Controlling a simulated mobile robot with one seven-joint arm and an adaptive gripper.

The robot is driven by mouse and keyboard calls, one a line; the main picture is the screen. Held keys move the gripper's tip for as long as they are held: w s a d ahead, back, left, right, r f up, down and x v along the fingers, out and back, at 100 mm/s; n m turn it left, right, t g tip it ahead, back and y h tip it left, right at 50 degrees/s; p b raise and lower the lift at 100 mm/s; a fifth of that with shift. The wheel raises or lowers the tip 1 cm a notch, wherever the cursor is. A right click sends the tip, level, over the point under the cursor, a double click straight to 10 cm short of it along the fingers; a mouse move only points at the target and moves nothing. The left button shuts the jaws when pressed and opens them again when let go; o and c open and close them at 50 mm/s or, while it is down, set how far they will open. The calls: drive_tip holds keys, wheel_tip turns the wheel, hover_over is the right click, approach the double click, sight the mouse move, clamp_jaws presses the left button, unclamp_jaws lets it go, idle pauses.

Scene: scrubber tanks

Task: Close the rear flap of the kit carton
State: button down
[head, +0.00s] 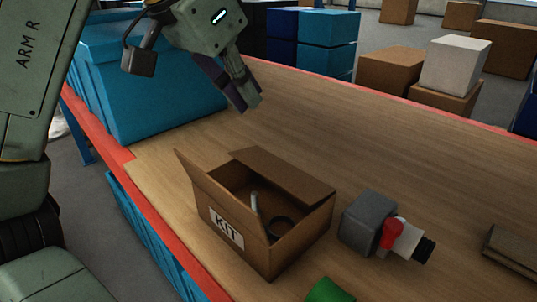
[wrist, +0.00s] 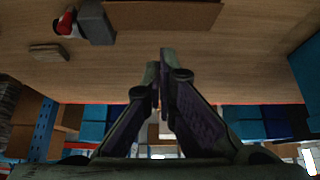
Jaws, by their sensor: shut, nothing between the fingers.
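The open kit carton (head: 303,238), a brown box with a KIT label, stands on the wooden bench. Its rear flap (head: 287,177) lies folded inward, roughly level, over the far part of the opening. The near-left flap (head: 215,190) stands up, tilted. A pale tube (head: 254,202) and a dark ring (head: 281,227) show inside. My gripper (head: 246,106) is shut and empty, above the bench beyond the carton and apart from it. Its fingers also show in the wrist view (wrist: 161,66), with brown cardboard (wrist: 165,14) at the top edge.
A grey block-like device with a red knob (head: 375,226) lies right of the carton. A green item (head: 328,290) is at the near edge, and a flat brown piece (head: 513,250) at far right. A blue bin (head: 145,80) stands behind left. The bench's middle (head: 350,135) is clear.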

drive_tip(key=p, duration=0.1)
hover_over(281, 171)
drive_tip(key=s+a, duration=0.2)
drive_tip(key=f, duration=0.7)
drive_tip(key=shift+w+d+f, duration=0.15)
drive_tip(key=shift+w+f, duration=0.05)
drive_tip(key=shift+f, duration=0.2)
wheel_tip(281, 171, down, 3)
drive_tip(key=shift+r+p, duration=0.2)
drive_tip(key=shift+p, duration=0.2)
drive_tip(key=shift+s+a+f, duration=0.1)
drive_tip(key=shift+a+f, duration=0.05)
drive_tip(key=shift+f, duration=0.3)
drive_tip(key=shift+s+a+f, duration=0.1)
drive_tip(key=shift+f, duration=0.3)
